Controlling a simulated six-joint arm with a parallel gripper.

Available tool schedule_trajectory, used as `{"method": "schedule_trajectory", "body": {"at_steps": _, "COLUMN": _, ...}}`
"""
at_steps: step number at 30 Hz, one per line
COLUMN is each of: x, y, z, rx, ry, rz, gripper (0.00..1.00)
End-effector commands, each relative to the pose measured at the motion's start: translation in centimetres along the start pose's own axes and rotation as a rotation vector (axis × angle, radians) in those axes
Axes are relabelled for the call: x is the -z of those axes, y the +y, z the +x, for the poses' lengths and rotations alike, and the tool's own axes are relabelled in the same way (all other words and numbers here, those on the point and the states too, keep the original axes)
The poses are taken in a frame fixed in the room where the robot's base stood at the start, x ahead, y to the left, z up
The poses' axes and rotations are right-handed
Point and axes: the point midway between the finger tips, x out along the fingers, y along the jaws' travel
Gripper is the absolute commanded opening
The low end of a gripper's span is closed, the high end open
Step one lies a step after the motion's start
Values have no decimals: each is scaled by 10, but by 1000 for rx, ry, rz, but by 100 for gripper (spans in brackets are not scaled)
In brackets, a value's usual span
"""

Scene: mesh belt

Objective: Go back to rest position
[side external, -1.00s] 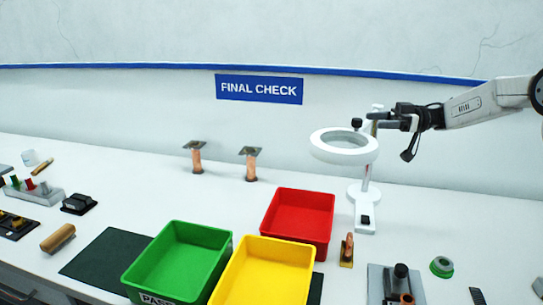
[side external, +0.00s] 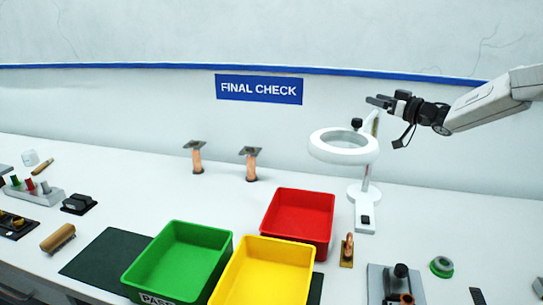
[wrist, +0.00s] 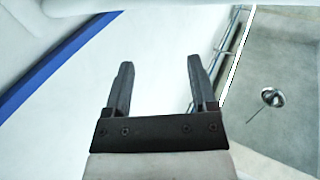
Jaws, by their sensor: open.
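My gripper (side external: 381,101) is in the air at the upper right of the side external view, above and behind the white ring magnifier lamp (side external: 343,157). Its fingers point left. In the wrist view my gripper (wrist: 158,85) shows two dark fingers spread wide with nothing between them. Behind the fingers the wrist view shows a pale wall with a blue stripe.
Green (side external: 160,278), yellow (side external: 235,300) and red (side external: 297,247) bins stand on the white bench. Two copper-coloured posts (side external: 197,160) (side external: 251,167) stand behind them. Small fixtures lie at both sides. The air around my gripper looks free, apart from the lamp stand close below.

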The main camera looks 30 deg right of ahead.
Motion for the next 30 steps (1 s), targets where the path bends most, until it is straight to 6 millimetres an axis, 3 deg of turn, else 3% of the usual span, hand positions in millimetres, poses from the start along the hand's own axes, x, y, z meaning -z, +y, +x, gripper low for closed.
{"method": "schedule_trajectory", "body": {"at_steps": 9, "x": -27, "y": 40, "z": -32, "rx": -431, "ry": -146, "rz": 160, "gripper": 73}}
{"method": "schedule_trajectory", "body": {"at_steps": 13, "x": -48, "y": 44, "z": -53, "rx": -573, "ry": -243, "rz": 251, "gripper": 73}}
{"method": "schedule_trajectory", "body": {"at_steps": 17, "x": -75, "y": 34, "z": -75, "rx": -680, "ry": -368, "rz": 347, "gripper": 73}}
{"method": "schedule_trajectory", "body": {"at_steps": 20, "x": -99, "y": 16, "z": -94, "rx": -734, "ry": -486, "rz": 419, "gripper": 73}}
{"method": "schedule_trajectory", "body": {"at_steps": 23, "x": -127, "y": -18, "z": -113, "rx": -748, "ry": -635, "rz": 472, "gripper": 73}}
{"method": "schedule_trajectory", "body": {"at_steps": 30, "x": -187, "y": -124, "z": -162, "rx": -605, "ry": -1009, "rz": 421, "gripper": 73}}
